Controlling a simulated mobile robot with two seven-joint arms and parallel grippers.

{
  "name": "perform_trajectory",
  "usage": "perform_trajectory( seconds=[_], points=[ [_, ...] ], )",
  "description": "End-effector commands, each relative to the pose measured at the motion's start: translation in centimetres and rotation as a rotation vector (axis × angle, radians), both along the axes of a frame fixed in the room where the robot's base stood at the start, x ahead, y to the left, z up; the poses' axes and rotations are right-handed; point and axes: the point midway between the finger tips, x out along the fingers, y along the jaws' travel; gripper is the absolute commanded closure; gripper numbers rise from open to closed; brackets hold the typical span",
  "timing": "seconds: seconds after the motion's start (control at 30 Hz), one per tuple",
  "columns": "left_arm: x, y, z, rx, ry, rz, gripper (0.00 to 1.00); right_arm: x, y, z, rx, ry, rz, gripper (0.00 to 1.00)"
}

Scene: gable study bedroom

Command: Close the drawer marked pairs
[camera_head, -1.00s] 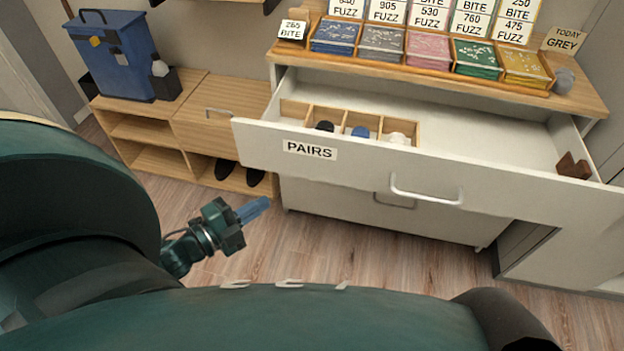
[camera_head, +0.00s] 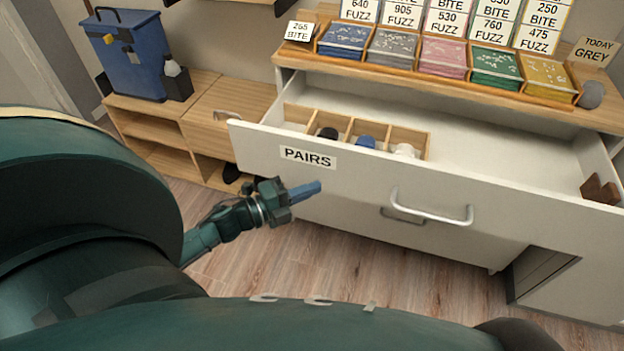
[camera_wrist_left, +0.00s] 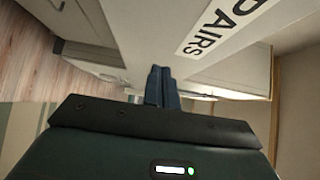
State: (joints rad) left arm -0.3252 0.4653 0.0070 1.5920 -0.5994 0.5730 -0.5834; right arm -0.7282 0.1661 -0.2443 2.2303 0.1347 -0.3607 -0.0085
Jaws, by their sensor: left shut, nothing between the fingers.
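The white drawer (camera_head: 350,182) marked with the PAIRS label (camera_head: 308,158) stands pulled out from its cabinet in the head view. A metal bar handle (camera_head: 432,212) is on its front. Inside, a wooden divider (camera_head: 397,132) holds a black, a blue and a white rolled item. My left gripper (camera_head: 312,190) is shut and empty, in front of the drawer front, below the label. In the left wrist view its fingers (camera_wrist_left: 162,88) are together, and the label (camera_wrist_left: 225,28) shows large above them. I cannot tell whether the fingertips touch the front. My right gripper is not in view.
Trays of coloured packets (camera_head: 443,58) and price cards stand on the cabinet top. A low wooden shelf (camera_head: 165,125) with a blue bin (camera_head: 132,58) is at the left. A brown object (camera_head: 600,190) is at the drawer's right end. Wooden floor (camera_head: 330,262) lies clear below.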

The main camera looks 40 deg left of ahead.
Motion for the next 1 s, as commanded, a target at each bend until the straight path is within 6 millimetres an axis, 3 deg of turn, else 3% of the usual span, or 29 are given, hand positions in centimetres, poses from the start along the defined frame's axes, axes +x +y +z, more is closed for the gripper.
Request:
perform_trajectory(
  seconds=[0.23, 0.77, 1.0],
  points=[
    [2.4, 0.8, 0.0, 0.001, 0.0, 0.0, 1.0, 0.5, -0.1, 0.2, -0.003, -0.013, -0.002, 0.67],
    [2.9, 1.0, -0.1, 0.002, -0.001, 0.0, 1.0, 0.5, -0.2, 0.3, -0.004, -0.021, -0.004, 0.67],
    [5.5, 1.8, -0.2, 0.004, -0.003, 0.001, 1.0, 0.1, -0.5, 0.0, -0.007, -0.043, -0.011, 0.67]
  ],
)
